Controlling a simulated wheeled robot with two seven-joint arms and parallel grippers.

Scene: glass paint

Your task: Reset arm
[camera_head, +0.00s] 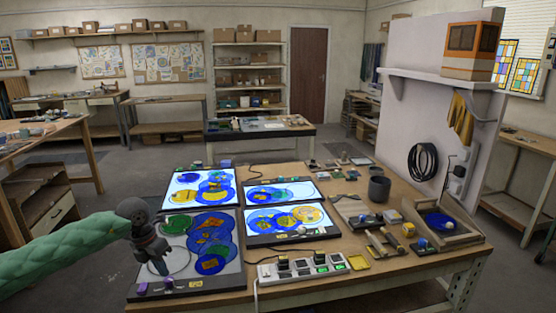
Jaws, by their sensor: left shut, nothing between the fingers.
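My left arm comes in from the left in a green sleeve. My left gripper (160,266) is dark grey, points down and is shut with nothing in it. It is over the left side of the front left panel (228,276), which carries blue, green and yellow round shapes. I cannot tell whether its tip touches the panel. My right gripper is not in view.
The wooden table (345,246) holds lit panels (203,177), a power strip (302,267), a dark cup (379,189) and a wooden tray (470,236). A pale partition (410,120) stands at the right. Free air lies above the table.

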